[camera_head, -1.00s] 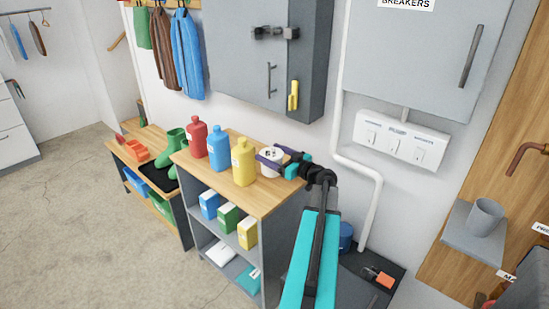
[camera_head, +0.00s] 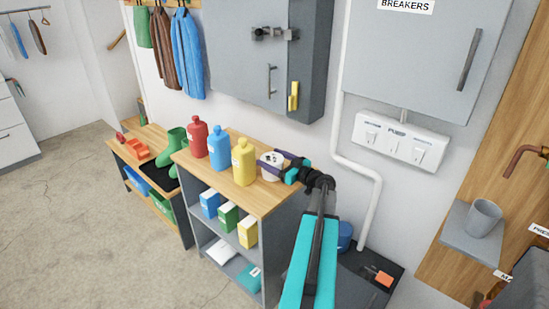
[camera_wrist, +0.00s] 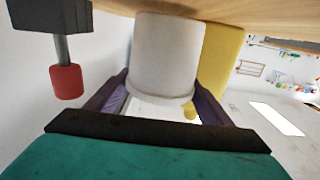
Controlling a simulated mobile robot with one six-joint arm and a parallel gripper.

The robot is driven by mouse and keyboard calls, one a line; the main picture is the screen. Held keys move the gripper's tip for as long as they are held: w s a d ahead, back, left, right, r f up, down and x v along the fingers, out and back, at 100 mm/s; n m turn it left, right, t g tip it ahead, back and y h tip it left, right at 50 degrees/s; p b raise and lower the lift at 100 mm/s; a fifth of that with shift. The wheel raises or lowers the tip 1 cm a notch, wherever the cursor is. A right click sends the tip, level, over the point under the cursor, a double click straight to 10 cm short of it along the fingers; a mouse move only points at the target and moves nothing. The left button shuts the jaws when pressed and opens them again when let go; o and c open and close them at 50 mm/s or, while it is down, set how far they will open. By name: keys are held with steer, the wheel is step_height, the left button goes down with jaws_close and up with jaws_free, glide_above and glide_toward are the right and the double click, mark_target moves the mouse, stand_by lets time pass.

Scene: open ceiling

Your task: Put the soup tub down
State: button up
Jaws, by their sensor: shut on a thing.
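The soup tub (camera_head: 268,161) is a small white round tub with dark marks on its top. It is at the right end of the wooden counter top (camera_head: 262,196), beside the yellow bottle (camera_head: 244,162). My gripper (camera_head: 279,165) reaches in from the right, its purple fingers shut around the tub. In the wrist view the pale tub (camera_wrist: 168,55) sits between the two fingers (camera_wrist: 160,100), and its one end is at or very near the wood. I cannot tell whether it touches. The tub's far side is hidden.
Blue (camera_head: 219,149) and red (camera_head: 194,138) bottles stand left of the yellow one. Bare counter lies in front of the tub.

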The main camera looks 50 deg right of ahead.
steer(key=shift+f, duration=0.25)
steer(key=shift+f+b, duration=0.1)
steer(key=shift+b, duration=0.2)
steer(key=o, duration=1.2)
steer(key=shift+c, duration=0.2)
steer(key=shift+p, duration=0.3)
steer(key=s+b, duration=0.3)
steer(key=s, duration=0.9)
steer(key=shift+a, duration=0.45)
